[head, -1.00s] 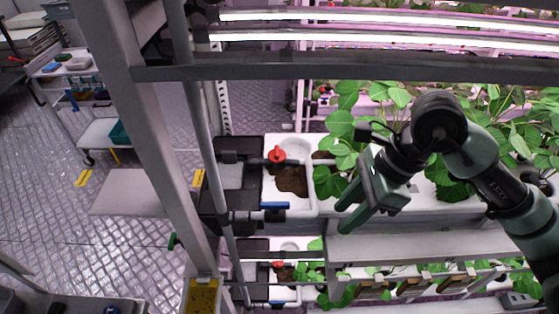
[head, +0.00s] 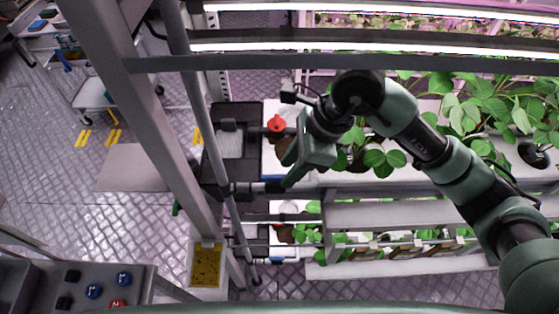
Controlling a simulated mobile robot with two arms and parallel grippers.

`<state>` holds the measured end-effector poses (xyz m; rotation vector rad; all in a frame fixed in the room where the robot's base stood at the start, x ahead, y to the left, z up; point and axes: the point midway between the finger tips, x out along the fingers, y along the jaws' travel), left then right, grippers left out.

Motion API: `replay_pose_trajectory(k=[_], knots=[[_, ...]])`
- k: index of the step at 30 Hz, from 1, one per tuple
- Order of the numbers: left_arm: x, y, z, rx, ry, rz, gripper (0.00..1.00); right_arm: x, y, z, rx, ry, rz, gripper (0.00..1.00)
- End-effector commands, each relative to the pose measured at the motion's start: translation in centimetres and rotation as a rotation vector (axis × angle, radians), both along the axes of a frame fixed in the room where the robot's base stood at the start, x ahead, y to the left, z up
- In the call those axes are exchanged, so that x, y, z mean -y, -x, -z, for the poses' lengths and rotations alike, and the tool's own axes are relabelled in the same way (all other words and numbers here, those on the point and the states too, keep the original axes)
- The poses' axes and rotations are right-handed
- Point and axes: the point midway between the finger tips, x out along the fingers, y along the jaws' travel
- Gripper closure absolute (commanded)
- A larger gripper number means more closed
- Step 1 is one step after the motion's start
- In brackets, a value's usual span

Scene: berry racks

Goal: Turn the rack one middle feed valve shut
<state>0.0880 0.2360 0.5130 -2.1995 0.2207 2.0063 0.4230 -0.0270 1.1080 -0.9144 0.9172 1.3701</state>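A red valve handle (head: 277,124) sits on the pipe at the left end of the rack's middle tier. A blue handle (head: 272,178) shows below it, mostly hidden behind my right gripper. My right gripper (head: 290,171) is just right of and below the red handle in the picture. Its fingers point left and down and look parted, with nothing seen between them. I cannot tell whether a finger touches a handle or pipe. My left gripper is not in view.
A lower tier has another red valve handle (head: 279,228). A grey upright post (head: 150,120) and a thinner pipe stand left of the valves. Leafy plants (head: 480,110) fill the tier at right. Light bars run above.

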Motion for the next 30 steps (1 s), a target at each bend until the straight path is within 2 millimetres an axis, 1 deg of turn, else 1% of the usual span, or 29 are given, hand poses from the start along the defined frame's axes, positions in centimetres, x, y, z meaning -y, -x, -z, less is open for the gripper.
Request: replay_pose_trajectory(k=[1,3,4,9,17,18,20,21,22,30], knots=[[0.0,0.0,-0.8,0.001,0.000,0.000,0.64,-1.0,0.1,-0.4,-0.002,-0.002,-0.003,0.65],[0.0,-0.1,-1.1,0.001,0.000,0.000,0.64,-1.9,0.1,-0.3,-0.001,-0.001,-0.003,0.65],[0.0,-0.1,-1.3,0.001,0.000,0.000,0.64,-2.0,0.1,-0.2,-0.002,0.000,-0.001,0.65],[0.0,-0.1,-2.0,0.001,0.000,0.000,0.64,-2.2,0.1,0.9,-0.002,0.001,-0.001,0.65],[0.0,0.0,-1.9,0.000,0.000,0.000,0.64,-2.2,0.0,1.2,0.000,0.001,-0.001,0.65],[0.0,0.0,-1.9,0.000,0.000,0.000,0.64,-2.2,0.0,1.2,0.000,0.001,-0.001,0.68],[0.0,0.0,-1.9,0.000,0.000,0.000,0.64,-2.2,0.0,1.2,0.000,0.001,-0.001,0.85],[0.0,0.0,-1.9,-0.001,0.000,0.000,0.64,-2.2,0.0,1.2,0.000,0.001,-0.001,0.96],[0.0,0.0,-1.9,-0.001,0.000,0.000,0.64,-2.2,0.0,1.2,0.000,0.000,-0.001,1.00],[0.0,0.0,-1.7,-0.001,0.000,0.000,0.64,-2.2,0.0,1.2,0.001,0.000,0.007,1.00]])
